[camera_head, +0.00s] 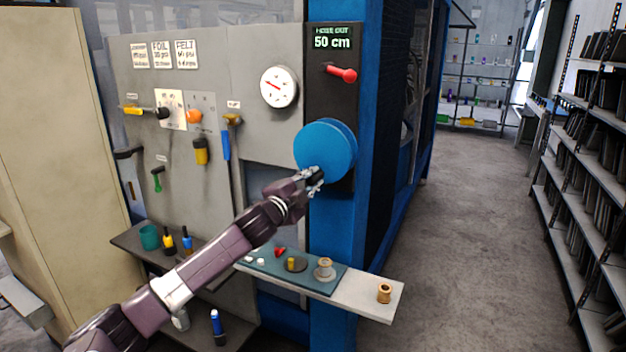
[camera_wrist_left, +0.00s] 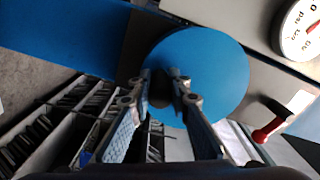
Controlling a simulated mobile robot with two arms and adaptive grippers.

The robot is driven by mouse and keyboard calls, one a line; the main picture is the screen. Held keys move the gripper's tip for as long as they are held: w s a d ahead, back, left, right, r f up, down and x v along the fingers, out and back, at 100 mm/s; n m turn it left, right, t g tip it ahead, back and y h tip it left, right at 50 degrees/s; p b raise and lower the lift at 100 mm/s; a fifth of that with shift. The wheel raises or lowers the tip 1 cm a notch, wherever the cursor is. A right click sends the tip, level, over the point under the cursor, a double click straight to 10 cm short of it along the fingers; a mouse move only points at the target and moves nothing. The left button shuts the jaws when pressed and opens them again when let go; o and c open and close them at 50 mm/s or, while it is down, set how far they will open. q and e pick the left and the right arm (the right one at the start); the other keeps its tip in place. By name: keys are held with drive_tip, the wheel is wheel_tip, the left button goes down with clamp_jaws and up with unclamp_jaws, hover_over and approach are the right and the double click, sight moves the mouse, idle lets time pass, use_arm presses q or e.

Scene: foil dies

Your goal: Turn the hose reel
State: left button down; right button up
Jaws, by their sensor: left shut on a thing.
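The hose reel (camera_head: 322,143) is a round blue disc on a black panel of the blue post. A dark knob (camera_wrist_left: 160,92) stands out near its rim. My left gripper (camera_head: 316,178) is at the lower part of the disc, shut on the knob, and hides most of it in the head view. In the left wrist view the two fingers (camera_wrist_left: 162,80) lie on both sides of the knob, with the blue disc behind. A display (camera_head: 333,38) above reads 50 cm. My right gripper is not in view.
A red lever (camera_head: 342,74) and a round gauge (camera_head: 279,87) sit above the reel. Below, a shelf (camera_head: 365,296) carries spools and small items on a teal mat (camera_head: 262,271). A grey panel with several handles is at left. Open floor (camera_head: 470,200) lies to the right.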

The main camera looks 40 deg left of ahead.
use_arm(q)
drive_tip(key=c, duration=1.8)
unclamp_jaws()
drive_tip(key=shift+s, duration=0.1)
drive_tip(key=v, duration=1.1)
drive_tip(key=shift+s, duration=0.4)
drive_tip(key=shift+f, duration=0.15)
